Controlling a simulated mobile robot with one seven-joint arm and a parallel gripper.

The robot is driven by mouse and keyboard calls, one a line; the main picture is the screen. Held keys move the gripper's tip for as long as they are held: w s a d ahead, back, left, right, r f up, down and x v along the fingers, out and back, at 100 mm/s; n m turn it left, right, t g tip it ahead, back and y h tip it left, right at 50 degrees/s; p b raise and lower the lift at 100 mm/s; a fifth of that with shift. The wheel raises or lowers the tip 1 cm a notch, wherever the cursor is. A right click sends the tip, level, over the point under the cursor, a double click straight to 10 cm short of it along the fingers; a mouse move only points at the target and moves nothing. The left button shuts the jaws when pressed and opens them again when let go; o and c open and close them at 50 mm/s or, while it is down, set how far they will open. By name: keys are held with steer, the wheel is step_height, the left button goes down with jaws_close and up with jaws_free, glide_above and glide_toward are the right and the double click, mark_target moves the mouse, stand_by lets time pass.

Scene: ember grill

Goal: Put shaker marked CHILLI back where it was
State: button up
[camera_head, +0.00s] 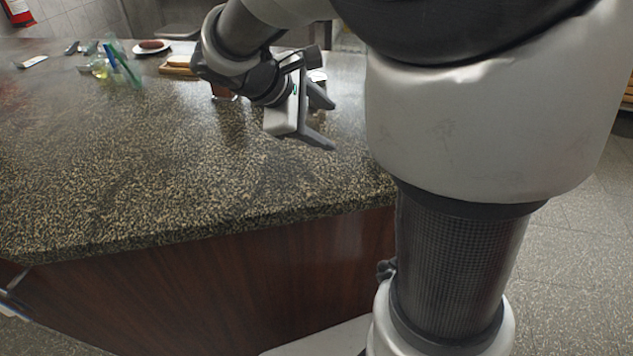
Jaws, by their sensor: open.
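My gripper (332,127) is over the right part of the speckled stone counter (150,150). Its two fingers point right and are apart, with nothing seen between them. I cannot make out any shaker marked CHILLI, and no label is readable. A small reddish-brown thing (222,91) stands on the counter just behind my arm, partly hidden by it. I cannot tell what it is. A small white patch (318,75) shows behind my gripper, also partly covered.
A white plate (136,50) with a brown item and a wooden board (172,71) stand at the back. A clear vessel with yellow liquid (100,68) and blue-green upright things (122,62) are at the back left. The counter's front left is clear; its front edge runs below.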

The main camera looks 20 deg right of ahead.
steer(key=s+a+r+m+t+y, duration=0.1)
steer(key=s+a+m+y, duration=0.3)
steer(key=s, duration=0.5)
steer(key=s+a+r+m+t+y, duration=0.1)
steer(key=s+a+m+y, duration=0.2)
steer(key=s+m, duration=0.4)
steer(key=shift+s+a+m+y, duration=0.35)
steer(key=shift+s+y, duration=0.25)
steer(key=shift+s, duration=0.6)
